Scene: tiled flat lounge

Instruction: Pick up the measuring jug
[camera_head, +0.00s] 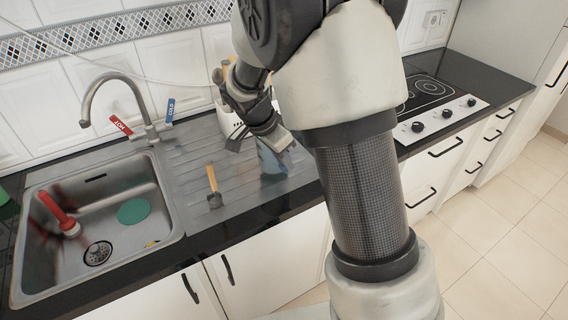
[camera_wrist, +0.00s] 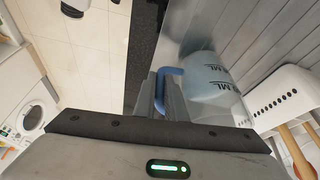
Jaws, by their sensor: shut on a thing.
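The measuring jug (camera_head: 272,164) is see-through and bluish, over the ribbed drainboard right of the sink. In the wrist view the jug (camera_wrist: 208,75) shows dark "ML" markings and a solid blue handle (camera_wrist: 170,72). My gripper (camera_wrist: 162,98) is shut on that handle, with one finger on each side. In the head view my gripper (camera_head: 260,142) is at the top of the jug, and my arm covers the area to its right. I cannot tell whether the jug's base touches the drainboard.
A wooden-handled hammer-like tool (camera_head: 212,186) lies left of the jug. A white slotted holder (camera_wrist: 285,98) with wooden-handled utensils stands close by. The sink (camera_head: 95,225) holds a red plunger-like item (camera_head: 62,217) and a green disc (camera_head: 133,211). A hob (camera_head: 432,100) is at right.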

